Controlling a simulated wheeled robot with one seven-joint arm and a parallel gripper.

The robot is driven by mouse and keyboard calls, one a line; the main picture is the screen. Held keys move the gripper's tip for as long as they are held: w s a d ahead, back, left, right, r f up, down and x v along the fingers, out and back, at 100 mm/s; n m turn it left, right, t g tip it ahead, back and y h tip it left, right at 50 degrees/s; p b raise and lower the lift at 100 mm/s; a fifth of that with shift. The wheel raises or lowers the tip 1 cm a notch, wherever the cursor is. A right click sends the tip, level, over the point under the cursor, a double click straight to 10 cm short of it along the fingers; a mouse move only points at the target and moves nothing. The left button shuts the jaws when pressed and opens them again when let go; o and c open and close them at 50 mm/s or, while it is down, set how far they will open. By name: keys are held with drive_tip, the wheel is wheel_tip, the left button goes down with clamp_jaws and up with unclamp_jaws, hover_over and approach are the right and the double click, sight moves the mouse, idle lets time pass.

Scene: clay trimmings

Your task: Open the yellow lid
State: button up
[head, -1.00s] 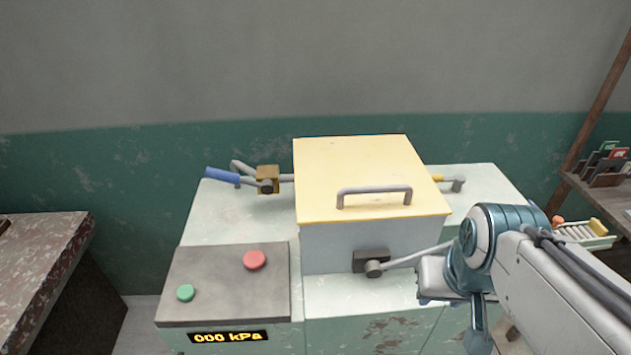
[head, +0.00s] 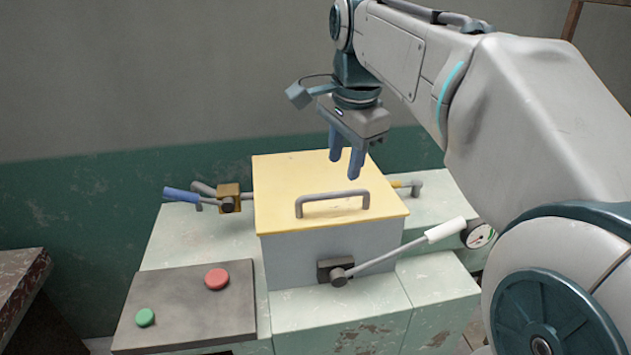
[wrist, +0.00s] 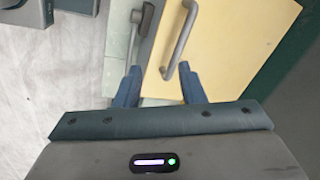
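The yellow lid (head: 290,180) lies flat and closed on a grey box in the head view, with a grey bar handle (head: 332,198) near its front edge. My gripper (head: 346,168) hangs fingers down above the lid, behind the handle in the picture. Its two blue fingers are apart with nothing between them. In the wrist view the lid (wrist: 225,45) and its handle (wrist: 183,40) show beyond the open fingers (wrist: 160,85), the handle nearer the right finger. The gripper appears to touch neither lid nor handle.
A lever with a white grip (head: 445,230) sticks out rightward from the box front, near a gauge (head: 478,235). A blue-handled valve (head: 182,195) is at the left. Front left is a panel with a red button (head: 216,279) and a green button (head: 145,317).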

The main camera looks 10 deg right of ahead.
sight(332, 193)
drive_tip(key=w+r+m, duration=0.3)
drive_tip(key=m, duration=0.1)
drive_tip(key=b+x, duration=0.2)
drive_tip(key=x, duration=1.1)
drive_tip(key=shift+w+a, duration=0.1)
drive_tip(key=shift+w, duration=0.05)
drive_tip(key=shift+c, duration=0.4)
clamp_jaws()
